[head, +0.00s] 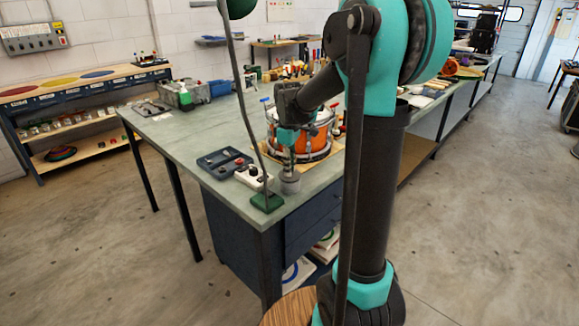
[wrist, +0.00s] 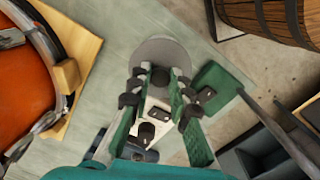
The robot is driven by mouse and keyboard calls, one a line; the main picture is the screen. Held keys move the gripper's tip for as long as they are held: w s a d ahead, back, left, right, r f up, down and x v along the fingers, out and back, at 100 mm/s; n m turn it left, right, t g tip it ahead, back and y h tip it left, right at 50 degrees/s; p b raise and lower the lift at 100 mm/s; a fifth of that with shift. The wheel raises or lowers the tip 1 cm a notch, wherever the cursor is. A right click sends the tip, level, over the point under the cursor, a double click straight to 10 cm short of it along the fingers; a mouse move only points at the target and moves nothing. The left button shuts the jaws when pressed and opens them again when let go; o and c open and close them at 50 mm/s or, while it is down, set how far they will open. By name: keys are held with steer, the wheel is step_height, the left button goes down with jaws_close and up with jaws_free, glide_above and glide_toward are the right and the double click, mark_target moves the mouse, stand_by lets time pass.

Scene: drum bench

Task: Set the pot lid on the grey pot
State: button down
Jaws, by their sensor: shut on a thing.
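In the wrist view the pot lid (wrist: 160,50) is a round grey disc with a dark knob. The fingertips of my gripper (wrist: 159,80) are shut on the knob from both sides. The lid covers the view of the pot from above. In the head view the lid is small and lies at or just over the pot's rim; I cannot tell whether they touch.
An orange drum (head: 312,138) on a wooden board stands close behind. A green stand base (head: 267,203) with a tall pole is close to the pot. A white switch box (head: 252,177) and a dark tray (head: 224,160) lie to the left.

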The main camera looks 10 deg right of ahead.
steer(key=shift+f, duration=0.35)
steer(key=c, duration=1.7)
jaws_free()
steer(key=shift+r, duration=0.1)
step_height(320, 180, up, 11)
steer(key=shift+a, duration=0.1)
steer(key=s+d+f+m+t, duration=0.2)
steer(key=s+f+m, duration=0.3)
steer(key=s+f, duration=0.5)
steer(key=s+d+f+m+t, duration=0.2)
steer(key=s+f+m, duration=0.4)
steer(key=s+f, duration=0.5)
steer(key=shift+s+m, duration=0.3)
steer(key=shift+s, duration=0.15)
